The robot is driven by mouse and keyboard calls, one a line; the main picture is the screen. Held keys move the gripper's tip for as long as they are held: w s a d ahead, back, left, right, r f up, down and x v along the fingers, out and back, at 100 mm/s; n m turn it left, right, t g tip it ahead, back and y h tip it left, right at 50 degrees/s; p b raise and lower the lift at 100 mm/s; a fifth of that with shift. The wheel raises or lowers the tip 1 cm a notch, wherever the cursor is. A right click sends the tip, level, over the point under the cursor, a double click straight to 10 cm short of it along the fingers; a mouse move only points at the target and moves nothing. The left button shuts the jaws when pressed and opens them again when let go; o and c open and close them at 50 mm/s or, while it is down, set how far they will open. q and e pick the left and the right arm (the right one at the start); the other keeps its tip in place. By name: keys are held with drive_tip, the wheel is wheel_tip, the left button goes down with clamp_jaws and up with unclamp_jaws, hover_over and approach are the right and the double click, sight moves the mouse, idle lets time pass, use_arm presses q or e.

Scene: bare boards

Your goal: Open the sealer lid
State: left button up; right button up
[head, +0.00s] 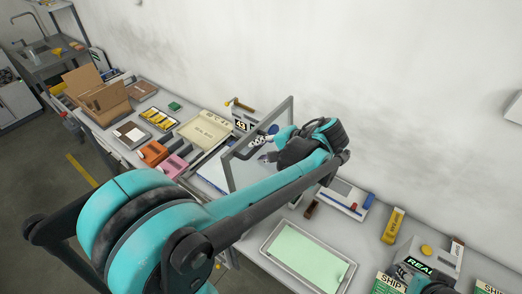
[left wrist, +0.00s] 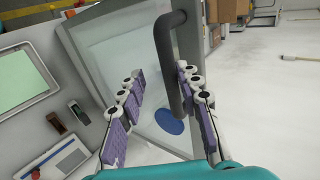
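The sealer lid (head: 291,112) is a grey frame with a clear panel, standing raised and tilted above the pale sealer base (head: 212,178) in the head view. In the left wrist view the lid frame (left wrist: 98,14) fills the upper middle, with a dark bar handle (left wrist: 167,50) on it. My left gripper (head: 264,147) is at the lid; its fingers (left wrist: 160,100) stand apart on either side of the handle, which lies close to the right-hand finger with a gap to the other. Part of my right arm (head: 432,286) shows at the lower right; its fingers are not clear.
Along the bench stand a cream tray (head: 222,119), orange (head: 152,152) and pink (head: 172,166) blocks, and an open cardboard box (head: 104,104). A tray with a green sheet (head: 303,252) lies at the front. The wall is close behind the bench.

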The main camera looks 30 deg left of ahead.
use_arm(q)
drive_tip(key=v, duration=1.2)
drive_tip(key=s+d+f+t+h+b, duration=0.1)
drive_tip(key=s+f+t+h+b, duration=0.1)
drive_tip(key=f+b, duration=0.5)
drive_tip(key=s+d+f+t+h+b, duration=0.1)
drive_tip(key=s+f+h+b, duration=0.3)
drive_tip(key=f, duration=1.2)
drive_tip(key=s+d+f+n+t+h+b, duration=0.1)
drive_tip(key=s+f+t+h+b, duration=0.2)
drive_tip(key=f+b, duration=0.7)
wheel_tip(320, 180, down, 2)
drive_tip(key=shift+s+d+f+t+h+b, duration=0.15)
drive_tip(key=shift+s+d+t+h+b, duration=0.15)
drive_tip(key=shift+s+h+b, duration=0.15)
